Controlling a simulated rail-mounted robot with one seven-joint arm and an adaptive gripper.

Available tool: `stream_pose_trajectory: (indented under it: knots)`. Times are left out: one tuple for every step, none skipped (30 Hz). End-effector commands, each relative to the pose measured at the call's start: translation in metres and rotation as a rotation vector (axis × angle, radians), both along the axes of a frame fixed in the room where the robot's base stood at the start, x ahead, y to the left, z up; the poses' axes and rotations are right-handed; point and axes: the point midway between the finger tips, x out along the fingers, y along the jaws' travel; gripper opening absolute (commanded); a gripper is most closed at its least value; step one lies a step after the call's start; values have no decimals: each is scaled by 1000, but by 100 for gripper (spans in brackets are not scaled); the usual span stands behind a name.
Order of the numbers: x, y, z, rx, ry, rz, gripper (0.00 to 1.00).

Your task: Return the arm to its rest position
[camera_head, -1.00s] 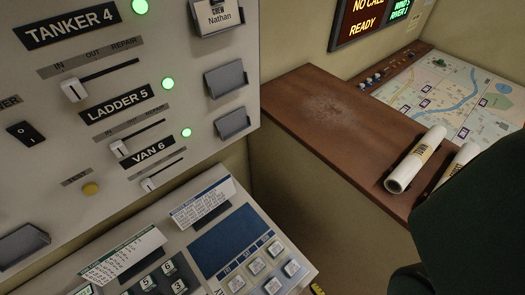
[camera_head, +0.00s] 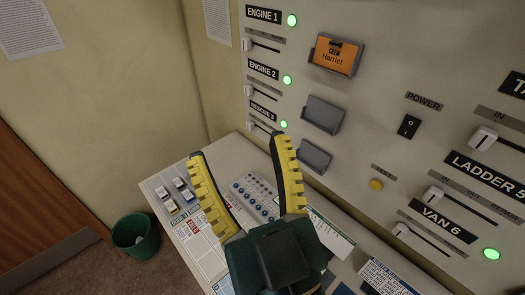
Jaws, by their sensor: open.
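My gripper (camera_head: 238,150) has two yellow, toothed fingers on a dark green body. The fingers stand wide apart with nothing between them. It shows in front of the sloping desk panel (camera_head: 162,197), below the upright status board (camera_head: 350,150). Its body hides part of the desk panel. The rest of my arm is mostly out of view below the picture.
The board carries sliders, green lamps, a power switch (camera_head: 409,126) and an orange Harriet card (camera_head: 333,57) in a holder. Two grey holders below it are empty. A green bin (camera_head: 136,236) stands on the floor at the left. The wall side at left is open.

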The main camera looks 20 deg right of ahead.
Motion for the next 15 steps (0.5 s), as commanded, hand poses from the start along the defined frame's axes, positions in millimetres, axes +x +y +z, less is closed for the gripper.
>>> stream_pose_trajectory:
  knots:
    - [-1, 8, 5, 22, -6, 29, 73]
    - [-1, 10, 5, 30, -5, 37, 73]
    - [-1, 10, 5, 34, -5, 41, 73]
    - [-1, 10, 5, 34, -4, 40, 73]
    - [-1, 9, 4, 33, -4, 38, 73]
    - [-1, 9, 4, 32, -4, 37, 73]
    - [-1, 9, 4, 32, -4, 36, 73]
    - [-1, 9, 4, 31, -3, 35, 73]
    - [-1, 9, 4, 30, -3, 35, 73]
    - [-1, 9, 4, 31, -3, 34, 73]
    - [-1, 8, 6, 31, -3, 34, 73]
    - [-1, 8, 16, 31, -3, 34, 73]
    - [-1, 8, 23, 31, -3, 33, 73]
    - [-1, 8, 32, 32, -4, 34, 73]
    - [-1, 8, 47, 33, -4, 34, 73]
